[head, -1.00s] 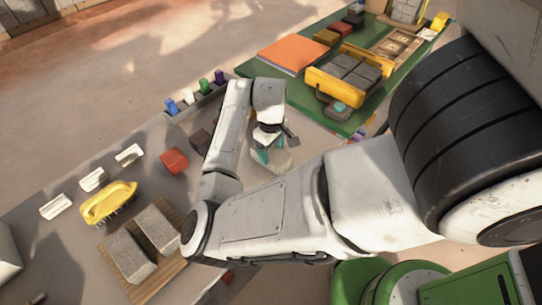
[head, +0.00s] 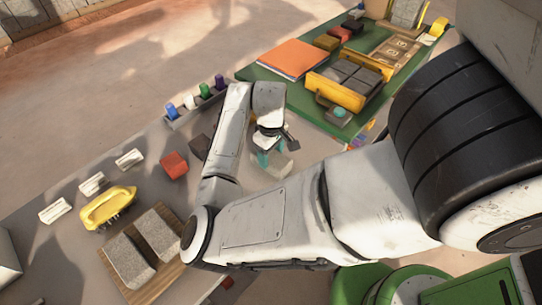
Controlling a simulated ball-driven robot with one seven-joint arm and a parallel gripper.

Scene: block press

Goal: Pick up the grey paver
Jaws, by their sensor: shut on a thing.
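The grey paver (head: 282,168) is a pale block near the middle of the head view, on or just above the grey table; I cannot tell whether it touches. My gripper (head: 270,160) points down at it with teal fingertips and is shut on it. The wrist and fingers hide part of the paver.
A red block (head: 174,165) and a dark block (head: 200,146) lie left of my gripper. A yellow brush (head: 107,207) and two grey blocks on a wooden board (head: 178,268) are at lower left. A green mat (head: 262,74) with a yellow press (head: 335,92) is behind.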

